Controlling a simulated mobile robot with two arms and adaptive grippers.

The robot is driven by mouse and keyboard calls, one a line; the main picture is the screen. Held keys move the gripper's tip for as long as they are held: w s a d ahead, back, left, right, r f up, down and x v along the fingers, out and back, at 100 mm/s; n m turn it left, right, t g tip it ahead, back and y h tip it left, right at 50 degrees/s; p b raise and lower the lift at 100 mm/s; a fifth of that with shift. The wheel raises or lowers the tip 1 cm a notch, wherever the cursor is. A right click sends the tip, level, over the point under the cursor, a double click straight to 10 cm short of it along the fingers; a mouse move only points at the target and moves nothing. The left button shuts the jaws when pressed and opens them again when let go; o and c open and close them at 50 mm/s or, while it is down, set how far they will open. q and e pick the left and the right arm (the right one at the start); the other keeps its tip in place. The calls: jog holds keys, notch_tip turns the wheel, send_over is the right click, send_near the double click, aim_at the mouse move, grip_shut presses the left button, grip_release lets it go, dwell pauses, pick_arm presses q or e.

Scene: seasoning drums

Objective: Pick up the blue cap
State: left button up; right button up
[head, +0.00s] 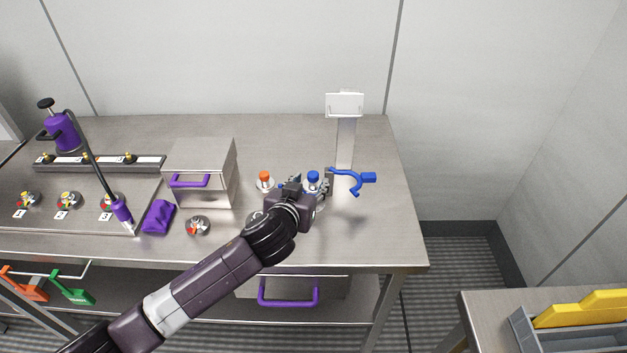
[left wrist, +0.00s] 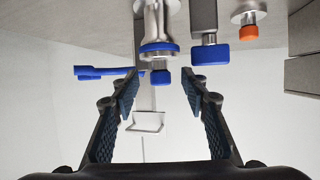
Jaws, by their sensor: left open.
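In the head view a bright blue cap (head: 313,176) tops a bottle at the right of the table, just beyond my left gripper (head: 304,187). The left wrist view is upside down. It shows my left gripper (left wrist: 162,92) open, with nothing between its pads. Ahead of the fingertips is a metal fitting with a blue ring (left wrist: 159,49) and a small blue cap (left wrist: 161,77). A wider blue cap (left wrist: 211,56) is beside it, toward the right finger. The gripper hides the lower bottle in the head view. I cannot tell the exact gap to the caps.
An orange-capped bottle (head: 265,177) stands left of the gripper. A blue hooked handle (head: 352,180) and a white-topped post (head: 345,145) are close on the right. A metal box (head: 218,160) stands further left.

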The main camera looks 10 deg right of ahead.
aim_at(311, 180)
pick_arm(q)
jog(key=x, duration=0.3)
jog(key=shift+r, duration=0.15)
jog(key=shift+w+d+f, duration=0.15)
jog(key=shift+w+f, duration=0.1)
jog(key=shift+w, duration=0.15)
jog(key=shift+c, duration=1.3)
jog(key=c, duration=0.5)
grip_shut()
pick_arm(e)
jog(key=w, duration=0.1)
jog(key=w+d, duration=0.1)
jog(key=shift+w+r, duration=0.3)
